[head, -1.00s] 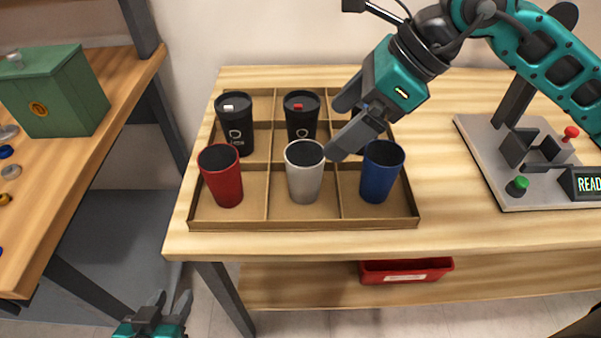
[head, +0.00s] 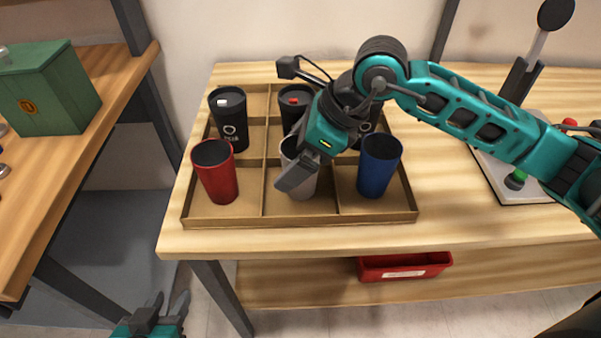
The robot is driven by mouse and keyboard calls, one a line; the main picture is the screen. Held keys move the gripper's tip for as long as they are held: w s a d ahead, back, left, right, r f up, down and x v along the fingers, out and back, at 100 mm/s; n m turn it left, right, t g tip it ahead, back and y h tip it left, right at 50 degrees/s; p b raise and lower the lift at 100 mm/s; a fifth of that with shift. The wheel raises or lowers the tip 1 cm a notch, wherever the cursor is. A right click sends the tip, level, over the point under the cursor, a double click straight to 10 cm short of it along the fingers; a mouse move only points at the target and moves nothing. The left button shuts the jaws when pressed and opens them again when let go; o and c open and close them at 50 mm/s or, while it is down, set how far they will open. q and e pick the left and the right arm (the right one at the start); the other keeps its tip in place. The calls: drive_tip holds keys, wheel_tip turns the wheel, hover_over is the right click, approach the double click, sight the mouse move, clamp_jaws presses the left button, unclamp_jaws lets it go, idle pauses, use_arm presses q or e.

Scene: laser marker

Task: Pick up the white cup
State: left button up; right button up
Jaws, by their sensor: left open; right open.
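The white cup (head: 304,187) stands upright in the front middle compartment of the cardboard tray (head: 238,215). My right gripper (head: 294,158) is at the cup's upper part, with its jaws apart. One finger crosses in front of the cup. The other finger is mostly hidden, so I cannot tell whether the cup is between them or whether they touch it. The cup's rim is partly covered by the gripper. My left gripper (head: 167,305) is open and empty, low at the picture's bottom left, far from the cup.
A red cup (head: 217,176) stands left of the white cup and a blue cup (head: 378,168) right of it. Black lidded cups (head: 229,122) fill the back row. A grey fixture (head: 510,180) is on the table's right. A red bin (head: 403,266) sits below.

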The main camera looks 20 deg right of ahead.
drive_tip(key=shift+a+f, duration=0.1)
use_arm(q)
drive_tip(key=shift+w, duration=0.1)
use_arm(e)
drive_tip(key=c, duration=0.7)
